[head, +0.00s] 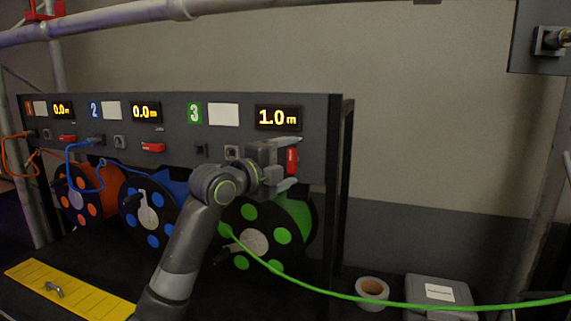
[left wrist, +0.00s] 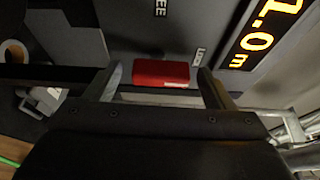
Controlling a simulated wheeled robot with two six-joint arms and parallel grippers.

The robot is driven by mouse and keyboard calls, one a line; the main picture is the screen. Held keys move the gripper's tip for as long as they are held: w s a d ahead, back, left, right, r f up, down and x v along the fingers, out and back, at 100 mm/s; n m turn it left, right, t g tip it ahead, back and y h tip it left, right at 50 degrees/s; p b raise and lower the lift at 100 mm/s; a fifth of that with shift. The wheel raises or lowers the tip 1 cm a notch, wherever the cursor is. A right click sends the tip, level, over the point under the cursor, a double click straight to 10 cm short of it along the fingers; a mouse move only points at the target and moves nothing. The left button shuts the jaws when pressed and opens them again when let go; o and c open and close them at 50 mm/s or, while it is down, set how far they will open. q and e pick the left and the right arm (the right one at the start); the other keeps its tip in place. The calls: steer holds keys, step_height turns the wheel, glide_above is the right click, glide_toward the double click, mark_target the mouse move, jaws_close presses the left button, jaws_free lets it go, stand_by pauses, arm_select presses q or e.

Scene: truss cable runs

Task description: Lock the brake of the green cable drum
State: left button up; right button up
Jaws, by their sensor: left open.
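The green cable drum (head: 285,218) sits under panel section 3, whose display reads 1.0m. Its green cable (head: 330,293) runs off to the right. The red brake lever (head: 292,161) of this section stands on the panel face below the display. In the head view my left gripper (head: 287,163) is open at this lever, one finger above and one below. In the left wrist view the red lever (left wrist: 161,73) lies between the two open fingers, apart from both as far as I can see. My right gripper is not in view.
The blue drum (head: 160,215) and orange drum (head: 82,195) stand to the left, with red levers (head: 153,147) above. A yellow strip (head: 65,288) lies front left. A tape roll (head: 372,291) and grey case (head: 440,290) lie at right. A steel pipe crosses above.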

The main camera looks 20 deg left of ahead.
arm_select(q)
steer(key=shift+s, duration=0.1)
steer(key=b+v, duration=0.4)
steer(key=v, duration=1.3)
steer(key=shift+b, duration=0.4)
steer(key=shift+a, duration=0.1)
